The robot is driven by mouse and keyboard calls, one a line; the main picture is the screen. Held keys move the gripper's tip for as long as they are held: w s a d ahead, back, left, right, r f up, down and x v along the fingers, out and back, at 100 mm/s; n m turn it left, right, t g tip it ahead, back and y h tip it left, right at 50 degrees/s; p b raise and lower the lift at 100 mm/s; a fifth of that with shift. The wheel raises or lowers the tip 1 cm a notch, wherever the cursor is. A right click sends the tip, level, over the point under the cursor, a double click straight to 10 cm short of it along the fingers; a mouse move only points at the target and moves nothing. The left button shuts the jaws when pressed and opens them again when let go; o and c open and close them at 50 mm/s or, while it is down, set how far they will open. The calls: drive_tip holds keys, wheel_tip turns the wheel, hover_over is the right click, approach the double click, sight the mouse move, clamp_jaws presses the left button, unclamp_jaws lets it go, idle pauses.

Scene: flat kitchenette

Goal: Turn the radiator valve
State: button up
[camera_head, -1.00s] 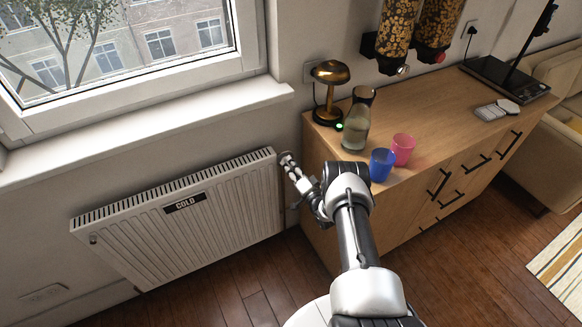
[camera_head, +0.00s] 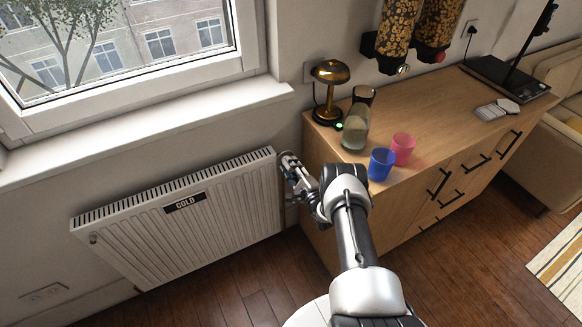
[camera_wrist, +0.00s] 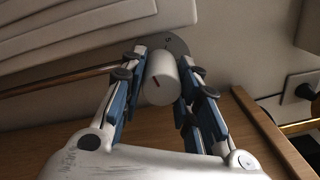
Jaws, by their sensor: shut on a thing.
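The white radiator (camera_head: 185,215) hangs on the wall under the window and bears a black label reading "COLD" (camera_head: 185,202). In the wrist view, the radiator valve (camera_wrist: 161,80) is a white round knob with a short dark red mark. It sits between the two fingers of my gripper (camera_wrist: 162,92), which is shut on it. In the head view, my gripper (camera_head: 290,165) is at the radiator's right end, beside the sideboard, and hides the valve there. The radiator's edge also shows at the top of the wrist view (camera_wrist: 80,25).
A wooden sideboard (camera_head: 440,130) stands close to the right of my gripper. On it are a brass lamp (camera_head: 331,73), a glass carafe (camera_head: 356,128), a blue cup (camera_head: 381,164) and a pink cup (camera_head: 403,149). The floor (camera_head: 220,302) before the radiator is clear.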

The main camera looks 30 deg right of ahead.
drive_tip(key=m, duration=0.4)
drive_tip(key=shift+m, duration=2.4)
drive_tip(key=shift+a+f, duration=0.1)
drive_tip(key=o, duration=1.1)
drive_tip(key=s, duration=1.2)
